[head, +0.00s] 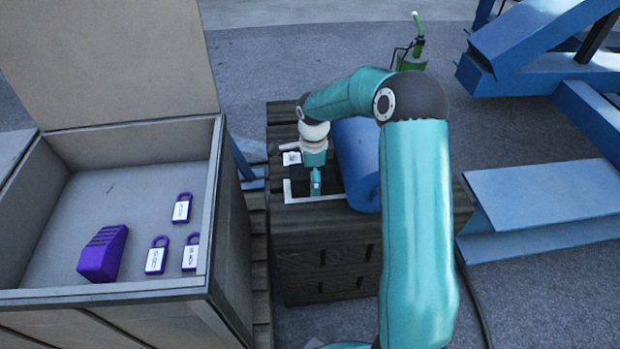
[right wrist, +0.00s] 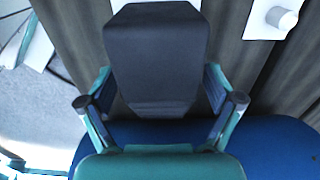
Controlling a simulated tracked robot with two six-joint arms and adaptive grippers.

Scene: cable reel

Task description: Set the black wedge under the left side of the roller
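The black wedge (head: 299,182) sits on top of the wooden crates, at the left of the blue roller (head: 357,155), partly hidden by my right gripper (head: 315,183). In the right wrist view the wedge (right wrist: 155,55) stands between the two fingers of my right gripper (right wrist: 157,88), which meet its sides. Its lower, narrower end points towards the blue roller (right wrist: 268,150) there. I cannot tell whether the wedge touches the roller. My right forearm hides much of the roller's right side in the head view. My left gripper is not in view.
An open wooden box (head: 150,288) at left holds a purple wedge-like block (head: 103,254) and several purple padlocks (head: 182,208). Blue steel beams (head: 545,205) lie at right.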

